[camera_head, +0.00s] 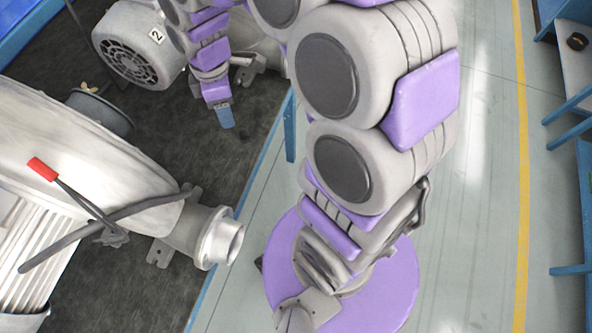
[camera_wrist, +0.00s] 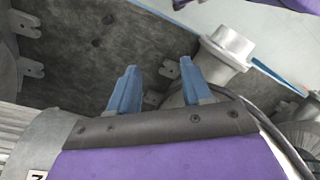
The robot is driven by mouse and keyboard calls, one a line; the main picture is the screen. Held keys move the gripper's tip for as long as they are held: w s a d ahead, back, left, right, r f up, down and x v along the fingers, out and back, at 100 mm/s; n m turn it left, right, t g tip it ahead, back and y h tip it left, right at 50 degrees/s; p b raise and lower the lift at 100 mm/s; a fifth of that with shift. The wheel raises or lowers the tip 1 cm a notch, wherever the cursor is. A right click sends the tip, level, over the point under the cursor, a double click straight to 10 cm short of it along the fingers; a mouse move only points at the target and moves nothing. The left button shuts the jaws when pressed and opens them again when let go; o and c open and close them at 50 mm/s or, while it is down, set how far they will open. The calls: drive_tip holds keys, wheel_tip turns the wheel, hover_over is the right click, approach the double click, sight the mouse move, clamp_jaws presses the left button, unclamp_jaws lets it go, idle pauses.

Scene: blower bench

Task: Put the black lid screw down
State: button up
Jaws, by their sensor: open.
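My gripper (camera_wrist: 159,68) is open, with its two blue fingers apart and nothing visible between them. In the head view my gripper (camera_head: 226,117) hangs over the dark bench mat between the two blowers. I cannot make out the black lid screw for certain in either view. A small dark round object (camera_head: 577,41) lies on the bench at the far right of the head view, well away from my gripper. It is too small to tell whether it is the screw.
A large blower (camera_head: 110,180) with a metal outlet (camera_head: 222,240) and a red-tipped cable fills the left. Another blower (camera_head: 135,45), marked 2, stands behind. The dark mat (camera_head: 185,150) is bare between them. The bench's blue edge borders open floor (camera_head: 480,200).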

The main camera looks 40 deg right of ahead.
drive_tip(key=s+d+r+m, duration=0.1)
drive_tip(key=s+m, duration=0.6)
drive_tip(key=s, duration=0.4)
drive_tip(key=s+d+r+m+g, duration=0.1)
drive_tip(key=s+r+m, duration=0.1)
drive_tip(key=s+m, duration=0.5)
drive_tip(key=s, duration=0.5)
drive_tip(key=shift+s+d+r+h, duration=0.2)
drive_tip(key=shift+d+r+h, duration=0.05)
drive_tip(key=shift+d+h, duration=0.1)
drive_tip(key=shift+c, duration=0.5)
